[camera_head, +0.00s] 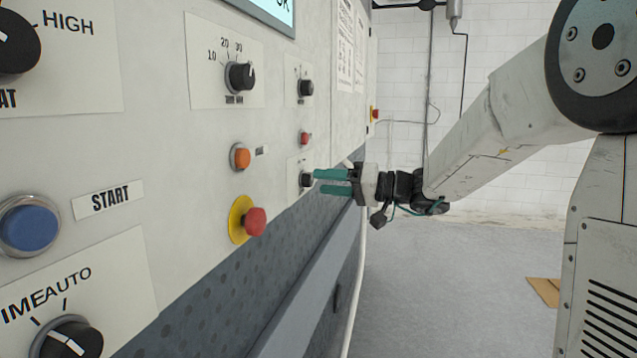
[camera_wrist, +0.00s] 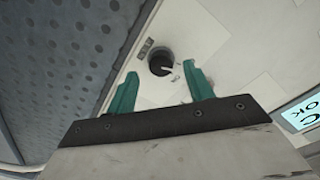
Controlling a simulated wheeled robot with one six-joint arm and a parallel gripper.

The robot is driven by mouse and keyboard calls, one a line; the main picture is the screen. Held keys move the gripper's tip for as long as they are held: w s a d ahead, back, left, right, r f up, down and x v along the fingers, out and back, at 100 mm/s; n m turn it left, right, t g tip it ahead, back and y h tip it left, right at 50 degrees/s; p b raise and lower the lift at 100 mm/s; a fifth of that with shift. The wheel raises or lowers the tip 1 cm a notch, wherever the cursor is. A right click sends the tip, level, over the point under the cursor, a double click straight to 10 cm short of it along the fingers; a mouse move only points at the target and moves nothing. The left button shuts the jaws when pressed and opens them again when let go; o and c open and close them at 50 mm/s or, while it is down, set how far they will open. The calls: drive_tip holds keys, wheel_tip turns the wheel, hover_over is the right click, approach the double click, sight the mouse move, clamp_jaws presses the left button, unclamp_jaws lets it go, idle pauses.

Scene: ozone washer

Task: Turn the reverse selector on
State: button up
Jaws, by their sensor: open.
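A small black selector knob (camera_head: 307,180) sits on a pale plate low on the panel, right at my fingertips. Its label is too small to read, so I cannot confirm that it is the reverse selector. In the wrist view the knob (camera_wrist: 160,63) has a white pointer mark and lies between the tips of my two teal fingers. My gripper (camera_head: 318,181) is open, facing the panel. Its fingers also show in the wrist view (camera_wrist: 160,70), one on each side of the knob. I cannot tell whether they touch it.
Above the knob are a red button (camera_head: 305,138) and another black knob (camera_head: 306,88). To the left are an orange button (camera_head: 240,157) and a red emergency stop (camera_head: 254,222) on a yellow base. A grey ledge (camera_head: 300,290) runs below the panel. The floor to the right is mostly clear.

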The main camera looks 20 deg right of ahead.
sight(307, 180)
drive_tip(key=shift+x, duration=1.35)
drive_tip(key=c, duration=1)
drive_tip(key=shift+m, duration=0.3)
drive_tip(key=m, duration=0.3)
drive_tip(key=shift+m, duration=0.3)
drive_tip(key=shift+s+m, duration=0.1)
drive_tip(key=shift+m, duration=1.7)
